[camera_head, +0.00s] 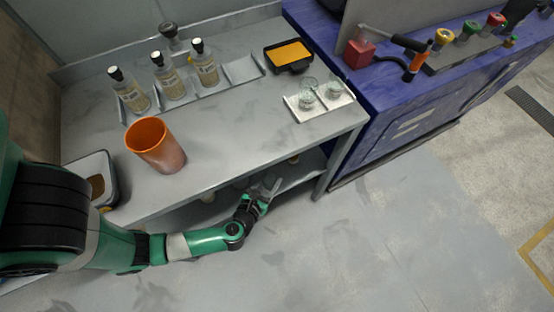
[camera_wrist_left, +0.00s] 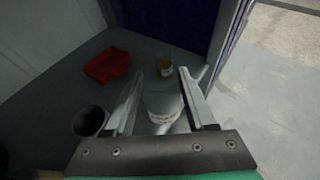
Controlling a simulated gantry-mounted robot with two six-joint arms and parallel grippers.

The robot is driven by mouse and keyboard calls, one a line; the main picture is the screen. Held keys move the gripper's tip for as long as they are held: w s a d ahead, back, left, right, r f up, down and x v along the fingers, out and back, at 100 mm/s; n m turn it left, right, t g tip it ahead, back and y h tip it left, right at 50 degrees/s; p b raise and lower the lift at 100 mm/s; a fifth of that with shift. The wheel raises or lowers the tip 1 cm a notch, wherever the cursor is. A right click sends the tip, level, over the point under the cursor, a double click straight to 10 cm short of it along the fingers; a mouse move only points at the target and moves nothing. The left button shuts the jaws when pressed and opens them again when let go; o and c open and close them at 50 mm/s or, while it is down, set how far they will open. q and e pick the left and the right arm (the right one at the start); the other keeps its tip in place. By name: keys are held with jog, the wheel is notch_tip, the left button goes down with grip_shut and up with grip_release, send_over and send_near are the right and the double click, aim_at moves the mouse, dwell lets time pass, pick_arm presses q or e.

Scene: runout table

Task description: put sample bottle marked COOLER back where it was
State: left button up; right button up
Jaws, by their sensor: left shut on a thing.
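My left gripper (camera_head: 266,189) reaches to the lower shelf under the table's front edge. In the left wrist view, the left gripper (camera_wrist_left: 158,88) is shut on a whitish bottle (camera_wrist_left: 163,101) with a label band; I cannot read the label. The bottle is hardly visible in the head view. On the tabletop, three sample bottles with dark caps stand in a row: left (camera_head: 130,95), middle (camera_head: 169,82) and right (camera_head: 206,70). Their labels are too small to read. A bare rack place (camera_head: 243,69) is right of them. My right gripper is out of view.
An orange cup (camera_head: 157,147) stands near the table's front. A black tray with yellow inside (camera_head: 289,55) and glasses on a pale tray (camera_head: 318,104) are farther right.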

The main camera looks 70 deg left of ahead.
pick_arm(q)
jog(key=shift+s+d, duration=0.1)
jog(key=shift+s, duration=0.05)
jog(key=shift+f, duration=0.2)
jog(key=w+a+f+b, duration=0.6)
jog(key=a+f, duration=0.3)
jog(key=a, duration=0.2)
jog(key=shift+a+b, duration=0.3)
jog(key=shift+b, duration=0.3)
jog(key=f+b, duration=0.4)
jog(key=shift+w+a, duration=0.15)
jog(key=shift+a, duration=0.2)
jog(key=shift+r, duration=0.15)
jog(key=shift+f, duration=0.2)
jog(key=o, duration=1.3)
